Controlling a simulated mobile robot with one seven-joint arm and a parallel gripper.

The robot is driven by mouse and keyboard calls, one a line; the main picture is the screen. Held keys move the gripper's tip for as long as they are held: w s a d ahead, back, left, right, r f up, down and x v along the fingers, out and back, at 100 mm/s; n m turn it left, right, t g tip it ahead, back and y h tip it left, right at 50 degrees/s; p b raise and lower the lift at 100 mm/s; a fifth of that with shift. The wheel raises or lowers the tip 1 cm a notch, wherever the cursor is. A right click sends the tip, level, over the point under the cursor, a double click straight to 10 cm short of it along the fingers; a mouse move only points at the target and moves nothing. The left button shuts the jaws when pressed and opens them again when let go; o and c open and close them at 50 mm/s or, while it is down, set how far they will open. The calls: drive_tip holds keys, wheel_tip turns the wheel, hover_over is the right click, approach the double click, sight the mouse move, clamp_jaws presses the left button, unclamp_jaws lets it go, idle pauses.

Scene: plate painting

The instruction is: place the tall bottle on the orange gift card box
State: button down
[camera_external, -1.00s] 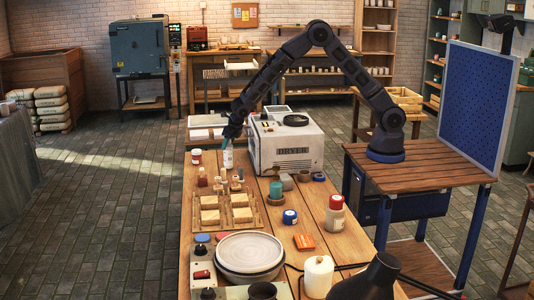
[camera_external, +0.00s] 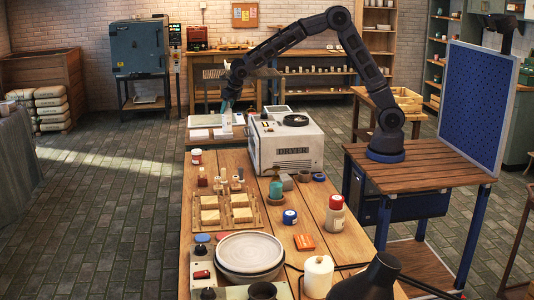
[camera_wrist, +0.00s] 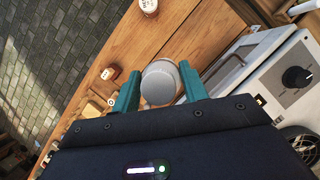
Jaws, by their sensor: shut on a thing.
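My gripper (camera_external: 226,104) is shut on a tall whitish bottle (camera_external: 227,122), held upright above the far end of the wooden table, left of the dryer. In the wrist view, the bottle's round pale grey top (camera_wrist: 159,83) sits between the teal fingers of my gripper (camera_wrist: 160,88). The orange gift card box (camera_external: 304,242) lies flat on the near right part of the table, far from my gripper. Its top looks bare.
The white dryer (camera_external: 287,147) stands just right of the bottle. A red-capped bottle (camera_external: 335,214), a blue-lidded jar (camera_external: 290,217) and stacked plates (camera_external: 249,252) surround the orange box. A wooden tray (camera_external: 225,211) with pale blocks fills mid-left.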

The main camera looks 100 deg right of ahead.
drive_tip(key=s+a+f+n+y, duration=0.15)
drive_tip(key=a+n, duration=0.35)
drive_tip(key=a, duration=1.4)
drive_tip(key=s+a+f+n+y, duration=0.15)
drive_tip(key=a+n, duration=0.25)
drive_tip(key=a, duration=1.6)
drive_tip(key=s+a+r+n+y, duration=0.1)
drive_tip(key=s+a+r+n, duration=0.15)
drive_tip(key=s+a, duration=0.55)
drive_tip(key=s+a+r+n+y, duration=0.1)
drive_tip(key=s+a+n, duration=0.3)
drive_tip(key=a, duration=0.9)
drive_tip(key=s+a+r+n+y, duration=0.1)
drive_tip(key=s+a+n, duration=0.1)
drive_tip(key=s+a, duration=0.65)
wheel_tip(320, 180, down, 20)
drive_tip(key=w+a, duration=0.1)
drive_tip(key=shift+w+a+r+g, duration=0.2)
drive_tip(key=shift+w+a+g, duration=0.05)
drive_tip(key=shift+g, duration=0.15)
drive_tip(key=c, duration=0.8)
unclamp_jaws()
drive_tip(key=shift+f, duration=0.1)
drive_tip(key=shift+o, duration=0.2)
